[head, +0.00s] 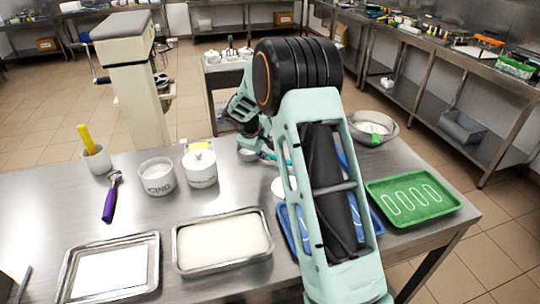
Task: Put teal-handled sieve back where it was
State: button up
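A round metal piece (247,154), seemingly the sieve's head, shows near the table's back edge, just right of the white lidded pot. A thin teal strip (269,155), seemingly its handle, runs from it to the right and passes behind my arm. My gripper (264,146) is small and mostly hidden at the end of my arm, close beside this teal strip. I cannot tell whether its fingers are closed on the handle, or whether the sieve touches the table.
A white lidded pot (200,168), a white tub (157,177) and a purple-handled scoop (111,197) stand or lie left. Two metal trays (222,270) (108,297) are in front. A blue tray (289,232), green tray (452,207) and metal bowl (392,134) are right.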

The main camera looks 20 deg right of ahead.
jog(key=v, duration=0.7)
jog(key=shift+s+a+r, duration=0.15)
jog(key=shift+a+r, duration=0.05)
jog(key=shift+r, duration=0.1)
